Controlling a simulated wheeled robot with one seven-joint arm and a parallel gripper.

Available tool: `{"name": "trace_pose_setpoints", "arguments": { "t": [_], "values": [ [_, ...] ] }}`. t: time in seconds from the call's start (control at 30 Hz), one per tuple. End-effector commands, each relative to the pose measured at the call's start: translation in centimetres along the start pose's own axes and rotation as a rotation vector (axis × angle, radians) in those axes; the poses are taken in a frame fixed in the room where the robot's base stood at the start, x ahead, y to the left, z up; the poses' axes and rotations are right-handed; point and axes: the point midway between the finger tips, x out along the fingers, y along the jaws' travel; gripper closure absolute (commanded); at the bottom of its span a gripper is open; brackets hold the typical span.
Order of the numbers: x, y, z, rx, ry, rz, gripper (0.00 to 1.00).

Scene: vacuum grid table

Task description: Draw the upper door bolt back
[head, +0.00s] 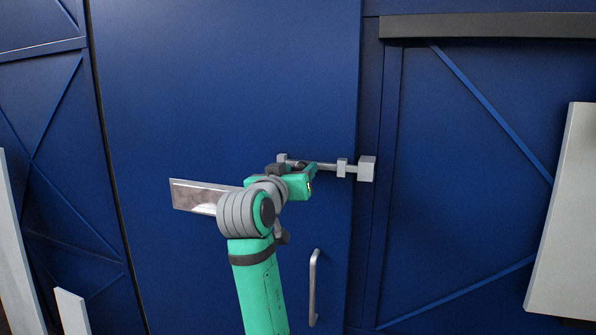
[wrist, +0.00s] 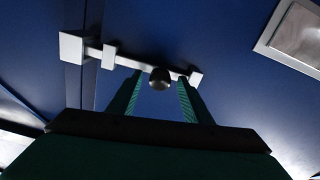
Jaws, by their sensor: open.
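The upper door bolt is a grey horizontal rod (head: 328,167) on the blue door (head: 220,80), running through a guide (head: 342,168) into a grey keeper block (head: 366,168) on the frame at the right. In the wrist view the rod (wrist: 130,62) runs to the keeper (wrist: 72,46) at upper left. A dark round knob (wrist: 160,79) stands out from the rod. My gripper (wrist: 160,88) is open, with one finger on each side of the knob; I cannot tell whether they touch it. In the head view my wrist hides part of the bolt.
A vertical door handle (head: 313,288) is below the bolt. A framed plate (head: 200,196) is on the door to the left of my wrist; it also shows in the wrist view (wrist: 298,35). A pale panel (head: 565,210) stands at the far right.

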Motion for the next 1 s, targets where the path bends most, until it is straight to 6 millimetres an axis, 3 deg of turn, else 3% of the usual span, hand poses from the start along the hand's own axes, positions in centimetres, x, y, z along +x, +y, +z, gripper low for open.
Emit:
{"name": "trace_pose_setpoints", "arguments": {
  "t": [0.37, 0.53, 0.57, 0.77, 1.0],
  "values": [
    [0.5, 0.0, 0.0, 0.0, 0.001, 0.0, 0.57],
    [0.4, 0.0, 0.0, 0.0, 0.001, 0.0, 0.98],
    [0.4, 0.0, 0.0, 0.0, 0.001, 0.0, 1.0],
    [0.5, -0.8, -0.1, -0.001, 0.0, -0.002, 1.0],
    [0.4, -4.4, -0.7, -0.001, 0.0, -0.002, 1.0]
  ]
}}
